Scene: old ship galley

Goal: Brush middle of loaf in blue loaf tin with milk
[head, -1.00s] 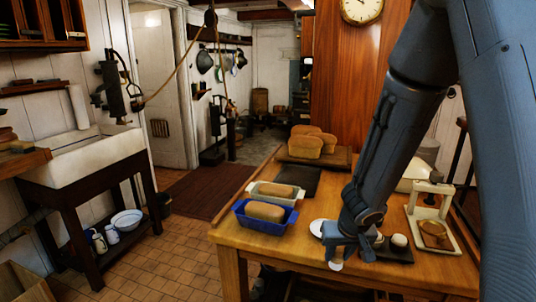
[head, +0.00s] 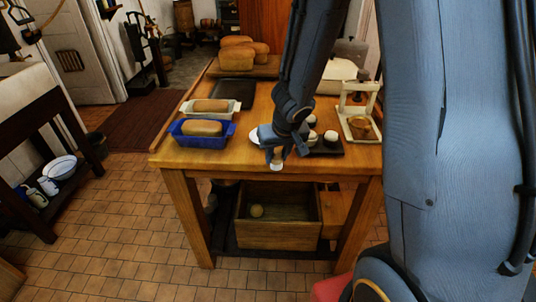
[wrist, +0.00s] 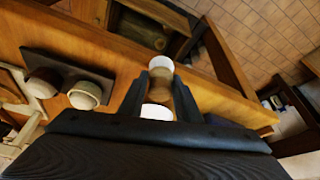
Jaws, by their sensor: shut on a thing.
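The blue loaf tin (head: 203,140) stands near the front left edge of the wooden table, with a golden-brown loaf (head: 201,127) in it. My gripper (head: 275,153) is right of the tin, at the table's front edge. In the wrist view my gripper (wrist: 160,98) is shut on a small brush-like thing (wrist: 160,78) with a pale round end and a tan part. A white dish (head: 255,136) is close to the gripper's left side, partly hidden. I cannot see whether it holds milk.
A pale loaf tin (head: 235,107) with another loaf (head: 210,105) stands just behind the blue one. A dark tray (head: 328,149) with small pale cups (head: 331,137) and a cream stand (head: 347,126) are right of my gripper. Several loaves (head: 238,59) lie on a board at the back.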

